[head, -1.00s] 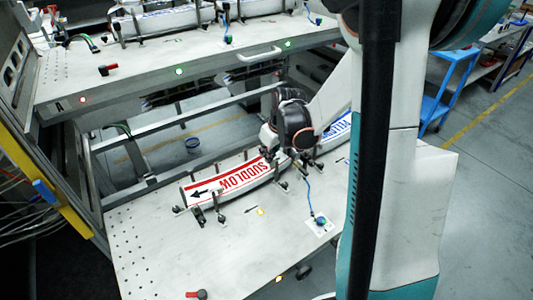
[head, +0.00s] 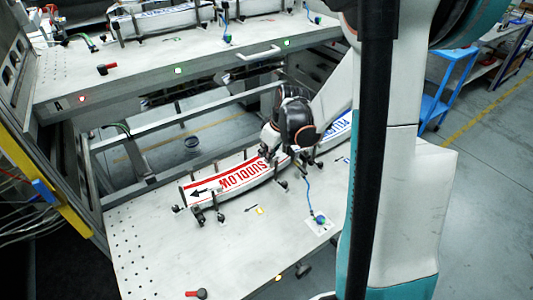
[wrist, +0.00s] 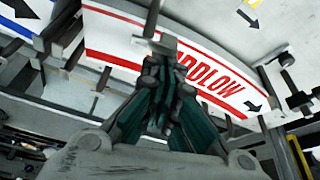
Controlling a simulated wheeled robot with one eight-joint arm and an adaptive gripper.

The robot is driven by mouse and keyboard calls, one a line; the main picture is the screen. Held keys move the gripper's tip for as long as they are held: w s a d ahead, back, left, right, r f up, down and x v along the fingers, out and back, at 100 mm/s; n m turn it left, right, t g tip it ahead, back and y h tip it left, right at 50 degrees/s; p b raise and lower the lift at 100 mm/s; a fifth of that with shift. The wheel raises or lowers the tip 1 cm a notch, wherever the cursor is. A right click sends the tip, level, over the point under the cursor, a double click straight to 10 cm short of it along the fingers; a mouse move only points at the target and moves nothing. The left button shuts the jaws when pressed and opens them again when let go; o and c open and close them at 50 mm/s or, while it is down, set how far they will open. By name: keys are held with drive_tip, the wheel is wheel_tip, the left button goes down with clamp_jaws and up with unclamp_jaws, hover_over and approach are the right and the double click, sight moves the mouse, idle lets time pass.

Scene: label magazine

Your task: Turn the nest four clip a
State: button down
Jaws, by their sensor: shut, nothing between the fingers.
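A curved white strip with red "SUDDLOW" lettering (head: 235,181) lies on the lower shelf, held by several dark clips and posts along its edges. I cannot tell from any marking which one is nest four clip a. My gripper (head: 301,166) is at the right end of the red strip, low over the shelf. In the wrist view, my gripper (wrist: 163,62) is shut and empty, with its fingertips at a grey clip bar (wrist: 165,42) that lies over the strip. I cannot tell whether they touch. My arm hides part of the strip's right end in the head view.
A blue-lettered strip (head: 338,130) adjoins on the right. A blue-green knob with a cable (head: 319,219) stands in front, and a red-handled part (head: 196,294) lies at the front edge. The upper shelf (head: 140,87) overhangs behind. The lower shelf's front left is clear.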

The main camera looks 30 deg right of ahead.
drive_tip(key=n, duration=0.2)
drive_tip(key=s+n+y, duration=0.1)
drive_tip(key=n, duration=0.1)
drive_tip(key=shift+s+a+n+g, duration=0.1)
drive_tip(key=shift+a+n+g, duration=0.1)
drive_tip(key=shift+n+g, duration=0.15)
drive_tip(key=shift+s+d+n+g+y, duration=0.1)
drive_tip(key=shift+s+n+g+y, duration=0.3)
drive_tip(key=shift+n, duration=0.55)
drive_tip(key=shift+s+d+n+g+y, duration=0.15)
drive_tip(key=shift+s+n, duration=0.3)
drive_tip(key=shift+n, duration=0.5)
drive_tip(key=shift+s+d+n+g+y, duration=0.15)
drive_tip(key=shift+s+n+g, duration=0.25)
drive_tip(key=shift+n, duration=0.55)
drive_tip(key=shift+s+d, duration=0.1)
drive_tip(key=shift+s, duration=0.2)
drive_tip(key=shift+w+d, duration=0.1)
